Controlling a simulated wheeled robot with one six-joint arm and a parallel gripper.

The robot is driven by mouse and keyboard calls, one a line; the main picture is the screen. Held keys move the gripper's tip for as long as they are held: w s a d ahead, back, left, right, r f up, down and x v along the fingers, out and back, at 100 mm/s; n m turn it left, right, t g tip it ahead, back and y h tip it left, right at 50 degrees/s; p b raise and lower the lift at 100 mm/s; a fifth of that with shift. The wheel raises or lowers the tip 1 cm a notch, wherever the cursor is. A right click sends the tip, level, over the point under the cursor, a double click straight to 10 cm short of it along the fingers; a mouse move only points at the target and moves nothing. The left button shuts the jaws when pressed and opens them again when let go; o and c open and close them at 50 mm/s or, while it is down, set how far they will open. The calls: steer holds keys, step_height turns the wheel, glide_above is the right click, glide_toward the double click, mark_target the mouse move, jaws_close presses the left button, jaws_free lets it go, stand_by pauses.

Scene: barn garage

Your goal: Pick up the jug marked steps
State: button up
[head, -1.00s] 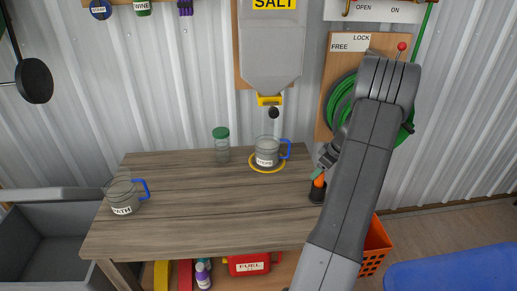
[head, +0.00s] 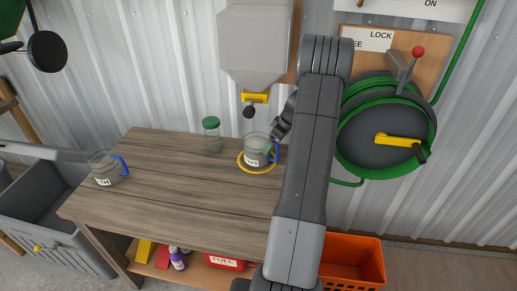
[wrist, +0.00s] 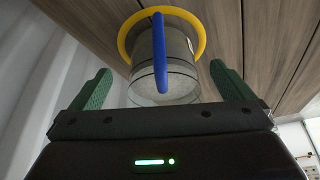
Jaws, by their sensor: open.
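The jug marked steps (head: 256,150) is clear with a blue handle and a white label, only partly readable now. It stands upright within a yellow ring (head: 243,166) on the wooden table (head: 175,185), below the hopper spout. The wrist view shows the jug (wrist: 173,80) with its blue handle (wrist: 160,50) facing me, between the two green fingers. My gripper (wrist: 165,88) is open, with space visible on both sides of the jug. In the head view my arm partly hides the gripper, which is at the jug's right. A second similar jug (head: 107,168) stands at the table's left end.
A green-lidded jar (head: 212,134) stands left of the ring. The grey hopper (head: 254,45) hangs above the jug with a yellow spout (head: 256,98). A hose reel (head: 380,130) is on the wall at right. The middle of the table is clear.

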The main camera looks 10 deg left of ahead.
mark_target(263, 137)
steer(key=a, duration=0.1)
steer(key=w+a, duration=0.1)
steer(key=a, duration=0.1)
steer(key=w+a+f+p, duration=0.1)
steer(key=a, duration=0.1)
steer(key=shift+f, duration=0.1)
steer(key=c, duration=1.6)
steer(key=shift+c, duration=0.4)
